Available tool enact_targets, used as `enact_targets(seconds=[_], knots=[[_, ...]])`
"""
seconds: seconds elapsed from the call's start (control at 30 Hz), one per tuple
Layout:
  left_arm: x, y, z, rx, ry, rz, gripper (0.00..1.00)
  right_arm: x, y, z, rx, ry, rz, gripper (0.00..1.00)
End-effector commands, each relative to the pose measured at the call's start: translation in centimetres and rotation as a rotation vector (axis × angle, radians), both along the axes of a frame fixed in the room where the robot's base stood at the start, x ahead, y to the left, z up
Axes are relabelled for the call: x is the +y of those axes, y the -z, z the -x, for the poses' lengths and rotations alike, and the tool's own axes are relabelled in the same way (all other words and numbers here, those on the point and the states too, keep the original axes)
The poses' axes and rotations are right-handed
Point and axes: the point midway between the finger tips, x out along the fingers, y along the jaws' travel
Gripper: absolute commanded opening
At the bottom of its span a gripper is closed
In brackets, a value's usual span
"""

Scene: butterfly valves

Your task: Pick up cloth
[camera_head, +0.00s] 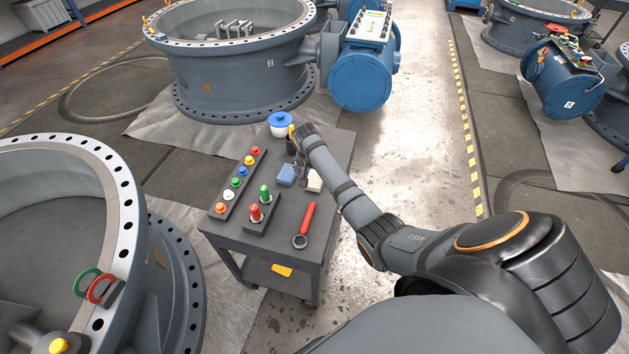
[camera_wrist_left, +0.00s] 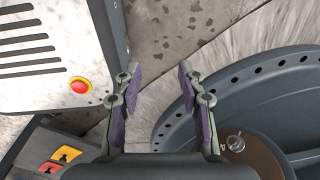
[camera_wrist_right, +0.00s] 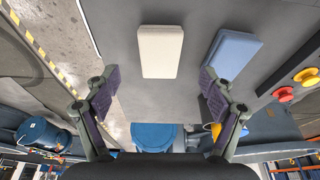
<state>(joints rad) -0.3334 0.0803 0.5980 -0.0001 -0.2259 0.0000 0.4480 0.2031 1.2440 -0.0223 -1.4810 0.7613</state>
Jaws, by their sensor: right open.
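Two flat folded-looking pads lie on the grey cart top (camera_head: 285,232), either of which could be the cloth: a cream one (camera_head: 314,181) and a blue one (camera_head: 286,175). In the right wrist view the cream pad (camera_wrist_right: 161,51) is straight ahead and the blue pad (camera_wrist_right: 232,53) is to its right. My right gripper (camera_head: 298,150) is over the far end of the cart, close to the pads. In its wrist view the fingers (camera_wrist_right: 158,84) are open and empty, short of the cream pad. My left gripper (camera_wrist_left: 159,76) is open and empty, outside the head view.
The cart also bears a row of coloured buttons (camera_head: 236,183), a red and green switch block (camera_head: 257,212), a red-handled tool (camera_head: 305,224) and a blue-and-white container (camera_head: 280,124). Large valve bodies stand behind (camera_head: 238,80) and at left (camera_head: 130,215). Floor is clear right of the cart.

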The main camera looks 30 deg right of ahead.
Motion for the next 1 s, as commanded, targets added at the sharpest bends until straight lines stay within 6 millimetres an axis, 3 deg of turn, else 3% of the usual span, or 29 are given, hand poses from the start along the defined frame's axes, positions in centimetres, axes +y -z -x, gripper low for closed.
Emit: enact_targets(seconds=[0.17,0.3,0.5,0.77,1.0], knots=[[0.0,-0.1,-3.7,-0.055,0.002,0.001,0.40,-0.2,0.6,-0.1,-0.001,-0.001,0.000,0.83],[-0.1,-0.2,-6.2,-0.095,0.003,0.002,0.40,-0.9,2.3,-0.6,0.002,0.001,0.001,0.83],[-0.1,0.6,-4.7,-0.071,0.002,0.001,0.40,-1.7,5.1,-1.3,0.000,-0.001,0.000,0.83],[0.0,0.6,-3.3,-0.050,0.002,0.000,0.40,-1.7,5.3,-1.3,-0.001,-0.002,0.000,0.83],[-0.1,0.6,-3.7,-0.056,0.002,0.001,0.40,-1.7,5.3,-1.3,-0.001,-0.002,0.000,0.50]])
